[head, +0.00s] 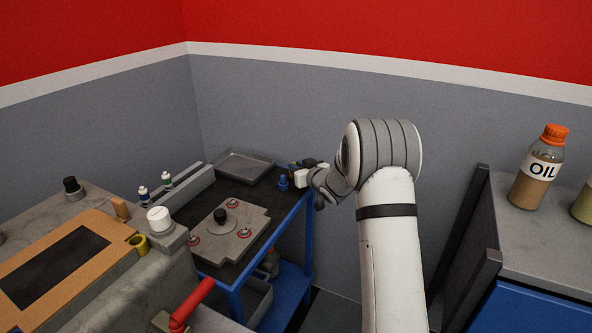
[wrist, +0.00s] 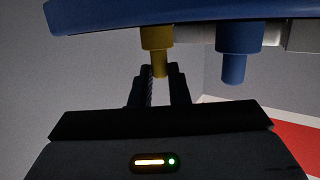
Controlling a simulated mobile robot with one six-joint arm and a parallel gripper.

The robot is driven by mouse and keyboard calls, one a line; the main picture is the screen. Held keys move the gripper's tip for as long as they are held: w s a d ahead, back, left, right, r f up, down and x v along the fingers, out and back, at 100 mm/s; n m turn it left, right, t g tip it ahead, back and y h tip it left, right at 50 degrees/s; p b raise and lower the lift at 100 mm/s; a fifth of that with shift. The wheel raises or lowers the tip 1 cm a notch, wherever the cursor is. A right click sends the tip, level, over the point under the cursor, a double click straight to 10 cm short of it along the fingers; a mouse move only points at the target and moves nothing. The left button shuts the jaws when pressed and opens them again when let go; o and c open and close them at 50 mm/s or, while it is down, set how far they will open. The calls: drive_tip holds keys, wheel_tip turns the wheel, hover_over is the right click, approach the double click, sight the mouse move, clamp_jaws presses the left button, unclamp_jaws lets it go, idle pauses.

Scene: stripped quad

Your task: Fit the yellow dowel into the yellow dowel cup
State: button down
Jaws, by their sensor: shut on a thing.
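The yellow dowel (wrist: 160,68) is between the two fingers of my gripper (wrist: 163,75), which is shut on it. It has a narrow end at the fingers and a wider part towards the blue trolley edge. I cannot tell whether it touches the trolley. In the head view my gripper (head: 303,168) is at the trolley's far right corner, and the dowel is mostly hidden there. The yellow dowel cup (head: 139,242), with a dark opening, stands at the left on the edge of the grey machine block, well away from my gripper.
A blue stepped peg (head: 283,183) stands beside my gripper and also shows in the wrist view (wrist: 233,65). The trolley holds a metal tray (head: 245,167) and a grey plate (head: 229,235) with a black knob. A white-capped part (head: 159,220) stands near the yellow cup.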

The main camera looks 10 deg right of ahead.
drive_tip(key=shift+w+f, duration=0.1)
drive_tip(key=shift+f, duration=0.05)
drive_tip(key=c, duration=1.8)
unclamp_jaws()
drive_tip(key=shift+f, duration=0.1)
drive_tip(key=shift+c, duration=0.2)
drive_tip(key=o, duration=0.5)
drive_tip(key=shift+c, duration=0.2)
